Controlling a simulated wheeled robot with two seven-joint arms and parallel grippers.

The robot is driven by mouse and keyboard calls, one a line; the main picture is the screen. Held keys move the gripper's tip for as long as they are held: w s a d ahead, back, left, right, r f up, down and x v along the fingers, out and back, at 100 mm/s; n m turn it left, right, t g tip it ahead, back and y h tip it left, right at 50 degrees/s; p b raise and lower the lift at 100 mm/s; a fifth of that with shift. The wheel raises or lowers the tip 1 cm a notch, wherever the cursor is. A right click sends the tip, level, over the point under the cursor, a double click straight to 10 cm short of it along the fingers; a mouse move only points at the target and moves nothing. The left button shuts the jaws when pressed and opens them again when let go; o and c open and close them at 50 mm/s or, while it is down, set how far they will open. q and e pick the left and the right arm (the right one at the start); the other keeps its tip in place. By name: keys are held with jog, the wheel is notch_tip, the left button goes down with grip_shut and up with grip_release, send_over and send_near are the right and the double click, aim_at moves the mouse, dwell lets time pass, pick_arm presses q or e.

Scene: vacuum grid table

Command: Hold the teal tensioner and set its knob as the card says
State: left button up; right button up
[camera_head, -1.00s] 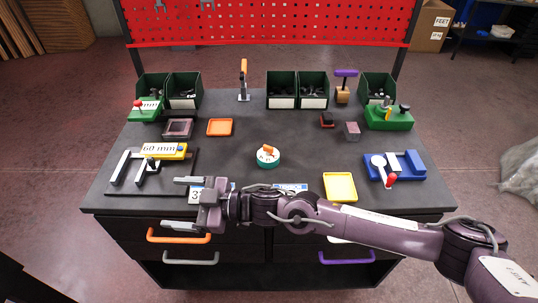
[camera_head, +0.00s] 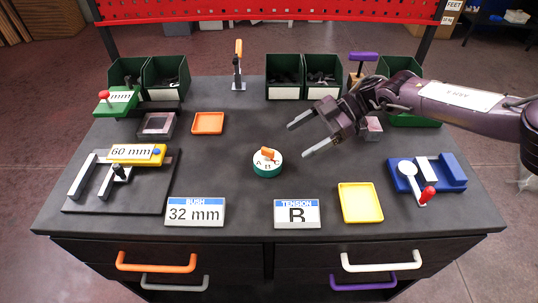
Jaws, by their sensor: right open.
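The teal tensioner (camera_head: 267,170) is a short round piece standing upright on the middle of the table. Its white top carries the letters A, B and C, and an orange knob (camera_head: 268,154) sits on it. Which letter the knob points at is too small to tell. The tension card (camera_head: 297,214) at the front edge reads "B". My right gripper (camera_head: 296,141) is open and empty, up and to the right of the tensioner in the picture, apart from it, with its fingers pointing left. My left gripper is not in view.
A "32 mm" bush card (camera_head: 195,212) stands left of the tension card. A yellow tray (camera_head: 360,203) and a blue fixture (camera_head: 428,173) are at right. The 60 mm block (camera_head: 137,154) is at left, an orange tray (camera_head: 208,123) behind. Green bins (camera_head: 284,92) line the back.

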aim_at(272, 157)
jog(key=shift+w+d+f, duration=0.15)
jog(key=shift+w, duration=0.05)
jog(key=shift+s, duration=0.15)
jog(key=b+x, duration=0.1)
jog(key=x, duration=0.2)
jog(key=shift+s+b, duration=0.35)
jog(key=b+x, duration=0.1)
jog(key=x, duration=0.2)
jog(key=shift+w, duration=0.15)
jog(key=shift+x, duration=1)
jog(key=shift+a+f, duration=0.1)
jog(key=shift+a, duration=0.5)
jog(key=shift+a+f, duration=0.1)
jog(key=shift+a, duration=0.1)
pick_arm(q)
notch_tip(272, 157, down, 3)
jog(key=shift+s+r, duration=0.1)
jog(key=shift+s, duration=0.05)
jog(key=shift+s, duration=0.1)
pick_arm(e)
jog(key=shift+s, duration=0.2)
jog(key=shift+c, duration=0.3)
